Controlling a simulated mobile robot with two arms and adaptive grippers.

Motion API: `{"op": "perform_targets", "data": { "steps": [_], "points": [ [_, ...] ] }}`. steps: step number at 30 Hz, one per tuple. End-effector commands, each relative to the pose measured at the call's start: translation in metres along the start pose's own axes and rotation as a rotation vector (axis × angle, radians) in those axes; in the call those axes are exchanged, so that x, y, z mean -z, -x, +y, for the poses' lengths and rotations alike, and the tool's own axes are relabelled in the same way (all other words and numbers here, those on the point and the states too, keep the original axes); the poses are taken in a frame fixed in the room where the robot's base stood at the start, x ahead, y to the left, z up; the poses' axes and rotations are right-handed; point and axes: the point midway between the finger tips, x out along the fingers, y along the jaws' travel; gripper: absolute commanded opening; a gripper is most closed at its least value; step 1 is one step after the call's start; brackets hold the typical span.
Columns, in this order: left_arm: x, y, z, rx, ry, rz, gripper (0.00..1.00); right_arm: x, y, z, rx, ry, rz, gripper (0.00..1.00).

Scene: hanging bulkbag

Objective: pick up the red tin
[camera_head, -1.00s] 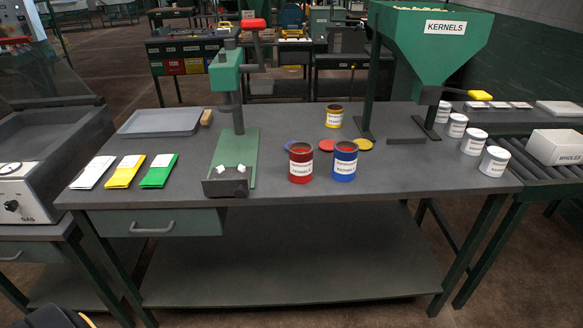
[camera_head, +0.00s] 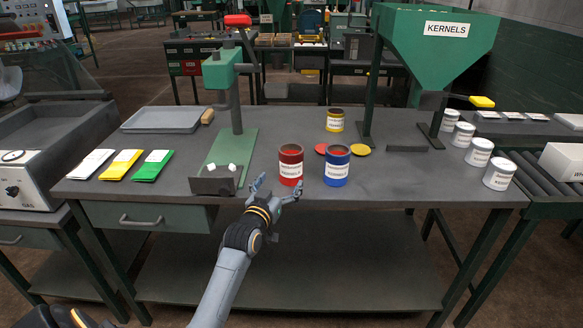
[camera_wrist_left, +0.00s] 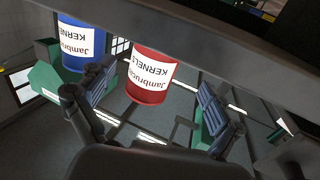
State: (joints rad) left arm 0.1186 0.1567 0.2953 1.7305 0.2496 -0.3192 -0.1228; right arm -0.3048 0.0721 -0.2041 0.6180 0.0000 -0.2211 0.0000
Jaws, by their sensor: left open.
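The red tin (camera_head: 291,165) stands upright on the workbench near its front edge, with a white label. A blue tin (camera_head: 337,165) stands just to its right. My left gripper (camera_head: 271,188) is open and empty at the bench's front edge, just in front of and slightly left of the red tin, fingers pointing toward it. In the left wrist view the red tin (camera_wrist_left: 150,78) appears upside down between and beyond the two open fingers (camera_wrist_left: 150,112), and its label reads KERNELS. The blue tin (camera_wrist_left: 82,45) is beside it there. My right gripper is not in view.
A green press (camera_head: 232,150) stands left of the red tin, its grey front block close to my gripper. A green hopper (camera_head: 432,50) stands at the back right. The bench's front right is clear.

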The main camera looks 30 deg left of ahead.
Motion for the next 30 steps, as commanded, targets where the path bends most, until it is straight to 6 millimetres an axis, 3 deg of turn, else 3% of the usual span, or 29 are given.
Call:
{"op": "perform_targets", "data": {
  "steps": [8, 16, 25, 26, 30],
  "points": [
    [0.002, -0.023, 0.002, 0.0, 0.0, 0.001, 0.92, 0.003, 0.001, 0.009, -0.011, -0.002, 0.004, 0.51],
    [0.004, -0.06, 0.006, 0.0, 0.001, 0.0, 0.92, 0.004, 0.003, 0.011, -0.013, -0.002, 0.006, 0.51],
    [0.003, -0.066, 0.006, 0.0, 0.0, -0.001, 0.92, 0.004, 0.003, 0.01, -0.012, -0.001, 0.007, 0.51],
    [0.003, -0.066, 0.006, 0.0, 0.0, -0.001, 0.9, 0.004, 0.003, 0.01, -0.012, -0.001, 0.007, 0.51],
    [0.003, -0.066, 0.006, 0.0, 0.0, -0.001, 0.61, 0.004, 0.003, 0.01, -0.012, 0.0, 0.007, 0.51]
  ]
}}
